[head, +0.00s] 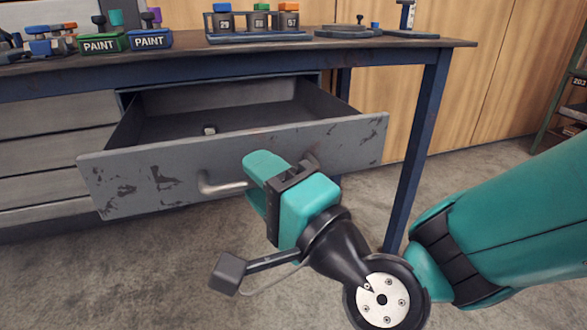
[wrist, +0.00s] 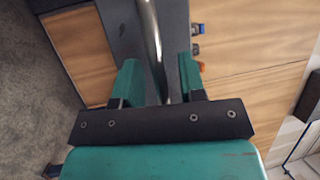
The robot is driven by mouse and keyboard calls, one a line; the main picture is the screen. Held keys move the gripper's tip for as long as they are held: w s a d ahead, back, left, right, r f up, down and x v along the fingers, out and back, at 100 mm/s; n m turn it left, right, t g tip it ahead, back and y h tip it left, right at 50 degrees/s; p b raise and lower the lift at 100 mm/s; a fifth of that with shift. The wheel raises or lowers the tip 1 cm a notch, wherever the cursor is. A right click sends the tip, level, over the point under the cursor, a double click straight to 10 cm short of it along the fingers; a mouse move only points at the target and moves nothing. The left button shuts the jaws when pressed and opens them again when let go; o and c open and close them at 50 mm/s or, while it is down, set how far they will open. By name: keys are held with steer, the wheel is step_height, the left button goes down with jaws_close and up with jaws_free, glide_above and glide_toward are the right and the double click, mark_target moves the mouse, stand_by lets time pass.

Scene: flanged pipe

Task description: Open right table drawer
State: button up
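The right table drawer (head: 130,185) is pulled well out from under the workbench in the head view. Its scuffed grey front faces me. Its bar handle (head: 222,187) runs across the front, partly hidden behind my gripper. My gripper (head: 262,182) is at the drawer front, over the handle's middle. In the wrist view, the handle (wrist: 151,40) passes between the two teal fingers of my gripper (wrist: 158,80). A gap shows on each side of the handle, so the fingers are open around it and not closed on it.
A small pale object (head: 209,130) lies inside the drawer. A blue table leg (head: 416,140) stands right of the drawer. The floor in front is clear.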

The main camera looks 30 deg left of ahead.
steer(key=shift+s+d+f+b, duration=0.1)
steer(key=shift+d+f+b, duration=0.1)
steer(key=shift+b, duration=0.2)
steer(key=b+v, duration=1.7)
steer(key=shift+r, duration=0.1)
